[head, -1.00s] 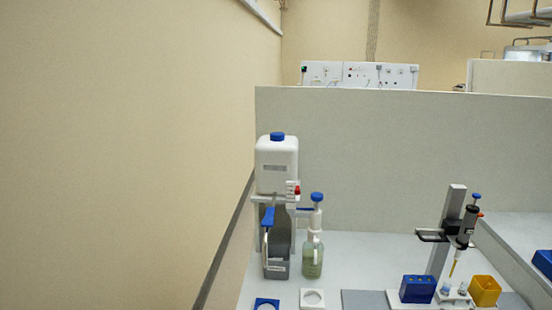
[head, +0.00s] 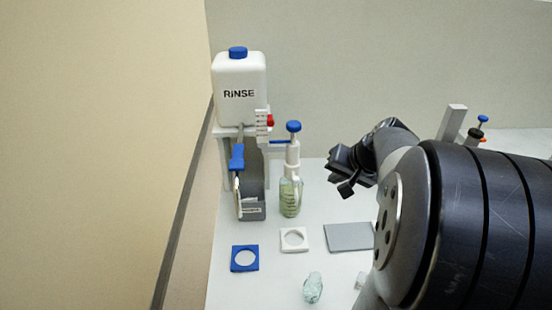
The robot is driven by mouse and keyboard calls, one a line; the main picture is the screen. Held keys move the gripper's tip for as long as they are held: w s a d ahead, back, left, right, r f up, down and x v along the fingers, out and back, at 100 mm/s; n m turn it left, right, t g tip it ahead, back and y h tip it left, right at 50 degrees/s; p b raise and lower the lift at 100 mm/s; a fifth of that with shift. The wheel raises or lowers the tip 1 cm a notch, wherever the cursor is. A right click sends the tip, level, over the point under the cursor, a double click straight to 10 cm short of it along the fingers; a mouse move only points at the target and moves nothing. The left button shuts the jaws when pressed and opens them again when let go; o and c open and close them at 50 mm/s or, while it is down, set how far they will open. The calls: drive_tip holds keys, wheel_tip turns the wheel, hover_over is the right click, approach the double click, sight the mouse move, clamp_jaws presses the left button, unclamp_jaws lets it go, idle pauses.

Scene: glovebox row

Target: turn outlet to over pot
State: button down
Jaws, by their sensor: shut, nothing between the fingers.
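A white jug marked RINSE (head: 239,95) with a blue cap stands on a white stand at the left in the head view. A blue piece with a white tube below it (head: 237,158) hangs at the stand's front, before a grey box (head: 254,207). A pump bottle (head: 290,195) stands to the right, with a blue knob and a thin blue arm pointing left. I cannot tell which spout is the outlet. A small clear glass pot (head: 313,287) is at the front. My gripper (head: 340,172) is shut and empty, right of the pump bottle and apart from it.
A blue square ring (head: 236,266) and a white square ring (head: 284,245) lie on the bench. A grey mat (head: 349,237) lies to their right. Another small clear thing (head: 360,280) is partly hidden by my arm. A wall bounds the left side.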

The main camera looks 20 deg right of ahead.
sight(295, 184)
drive_tip(key=w+a+f+p, duration=0.2)
drive_tip(key=w+a+f, duration=0.1)
drive_tip(key=w+f, duration=0.5)
drive_tip(key=shift+w, duration=0.8)
drive_tip(key=shift+d, duration=0.1)
drive_tip(key=shift+p, duration=0.35)
